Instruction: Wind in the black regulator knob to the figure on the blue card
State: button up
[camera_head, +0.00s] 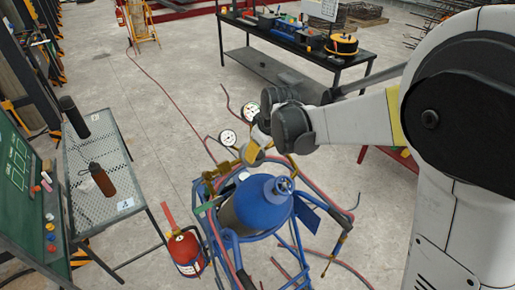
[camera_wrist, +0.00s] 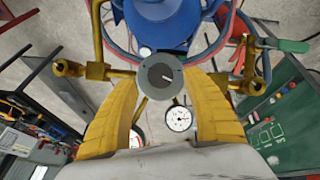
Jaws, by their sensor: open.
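The regulator knob (camera_wrist: 160,76) shows in the wrist view as a dark round disc with a grey rim and a small pale mark. My gripper (camera_wrist: 160,82) has its two yellow fingers apart, one on each side of the knob; I cannot tell whether either touches it. A white dial gauge (camera_wrist: 178,118) sits just below the knob, between the fingers. The blue cylinder (camera_head: 262,204) stands in a blue frame, with the brass regulator parts behind it. A flat blue piece (camera_head: 307,208) beside the cylinder may be the card; no figure is readable.
Two gauges (camera_head: 228,138) (camera_head: 251,111) stand close to my wrist. Red hoses and frame bars surround the cylinder. A red extinguisher (camera_head: 185,250) stands at its left. A mesh table (camera_head: 95,200) holds bottles. A tool bench (camera_head: 285,72) is behind; floor between is mostly clear.

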jog(key=shift+x, duration=1.7)
jog(key=shift+c, duration=0.4)
jog(key=shift+s, duration=0.1)
jog(key=c, duration=1.1)
